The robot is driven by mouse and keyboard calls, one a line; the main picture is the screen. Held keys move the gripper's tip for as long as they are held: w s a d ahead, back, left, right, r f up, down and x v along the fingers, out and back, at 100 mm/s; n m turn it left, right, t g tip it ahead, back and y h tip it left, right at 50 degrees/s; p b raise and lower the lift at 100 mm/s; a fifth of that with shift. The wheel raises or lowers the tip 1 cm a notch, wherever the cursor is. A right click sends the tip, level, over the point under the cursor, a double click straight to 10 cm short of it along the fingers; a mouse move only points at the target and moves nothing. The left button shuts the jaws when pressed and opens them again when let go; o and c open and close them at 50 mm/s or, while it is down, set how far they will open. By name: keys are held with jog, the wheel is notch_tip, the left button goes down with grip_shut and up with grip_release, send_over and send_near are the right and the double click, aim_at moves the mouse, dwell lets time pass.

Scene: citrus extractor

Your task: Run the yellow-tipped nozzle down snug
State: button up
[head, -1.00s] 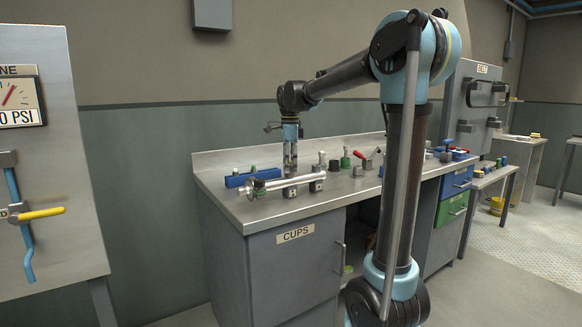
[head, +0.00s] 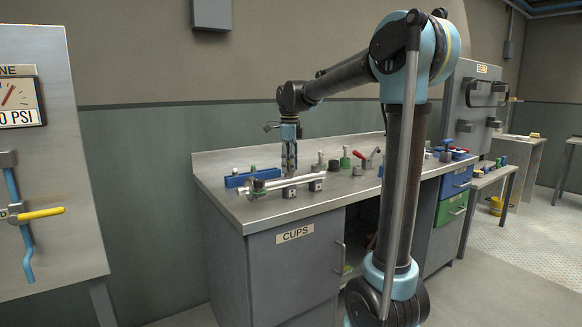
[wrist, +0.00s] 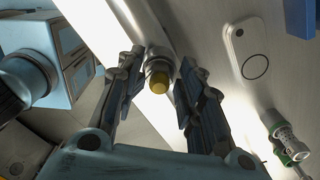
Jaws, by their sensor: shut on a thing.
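The yellow-tipped nozzle (wrist: 160,80) shows in the wrist view at the end of a silver tube or fitting. Its yellow tip faces the camera, between the two fingers of my gripper (wrist: 160,75).
The grey bench (head: 225,200) carries a blue block (head: 250,176) behind the tube. A green-based fitting (head: 345,160) and a red-handled clamp (head: 372,155) stand to the right. In the wrist view a green and silver fitting (wrist: 288,140) lies at lower right.

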jog(key=shift+w+a+m, duration=0.1)
jog(key=shift+a+m, duration=0.05)
jog(key=shift+m, duration=0.45)
jog(key=shift+m, duration=0.9)
jog(key=shift+c, duration=0.2)
jog(key=shift+m, duration=0.7)
jog(key=shift+m, duration=1)
